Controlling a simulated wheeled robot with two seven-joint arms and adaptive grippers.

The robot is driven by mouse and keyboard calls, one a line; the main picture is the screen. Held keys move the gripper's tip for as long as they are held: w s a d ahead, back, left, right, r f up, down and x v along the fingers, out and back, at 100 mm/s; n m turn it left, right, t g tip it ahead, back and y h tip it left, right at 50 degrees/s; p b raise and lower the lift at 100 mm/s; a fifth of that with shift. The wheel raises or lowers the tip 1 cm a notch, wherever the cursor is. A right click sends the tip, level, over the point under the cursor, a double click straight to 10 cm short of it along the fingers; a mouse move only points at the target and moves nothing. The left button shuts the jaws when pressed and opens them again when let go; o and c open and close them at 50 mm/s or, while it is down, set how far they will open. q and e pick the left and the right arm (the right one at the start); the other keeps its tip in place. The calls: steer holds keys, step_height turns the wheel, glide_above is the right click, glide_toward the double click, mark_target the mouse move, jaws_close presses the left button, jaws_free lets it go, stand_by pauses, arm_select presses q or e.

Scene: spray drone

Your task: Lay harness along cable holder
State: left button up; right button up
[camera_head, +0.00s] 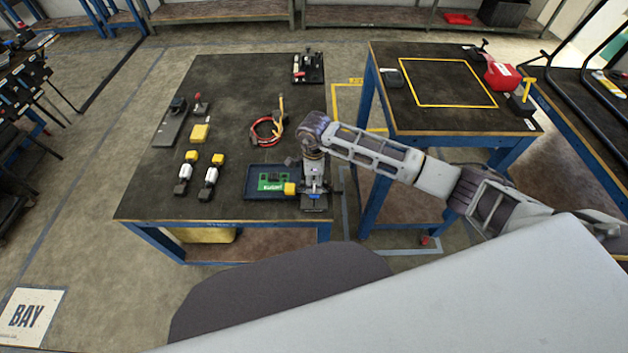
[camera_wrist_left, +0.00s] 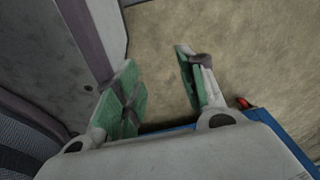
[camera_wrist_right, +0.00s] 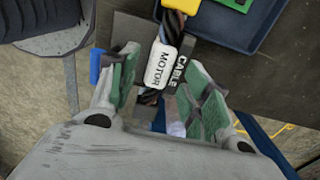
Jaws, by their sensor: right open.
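A motor cable harness (camera_wrist_right: 160,66) with a white "MOTOR" and black "CABLE" label lies over a grey cable holder (camera_wrist_right: 125,28). Its yellow connector (camera_wrist_right: 183,6) points to the blue tray and also shows in the head view (camera_head: 290,189). The holder stands at the table's near right corner (camera_head: 314,208); how deep the harness sits in it is hidden. My right gripper (camera_wrist_right: 164,92) is open, with its green-padded fingers on either side of the harness; it covers part of the holder in the head view (camera_head: 314,180). My left gripper (camera_wrist_left: 158,80) is open and empty above the floor.
A dark blue tray (camera_head: 250,194) with a green circuit board (camera_head: 268,182) lies left of the holder. A coiled red and black cable (camera_head: 267,130) lies further back. A second table (camera_head: 440,118) stands at right.

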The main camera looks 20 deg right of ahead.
mark_target(314, 186)
steer(key=shift+r, duration=0.35)
step_height(314, 186, up, 2)
steer(key=shift+r, duration=0.2)
arm_select(q)
steer(key=shift+s+a, duration=0.4)
steer(key=shift+s, duration=0.2)
arm_select(e)
step_height(314, 186, up, 10)
steer(key=shift+f, duration=0.25)
arm_select(q)
steer(key=shift+s+f, duration=0.1)
steer(key=shift+s, duration=0.1)
steer(key=shift+w, duration=0.15)
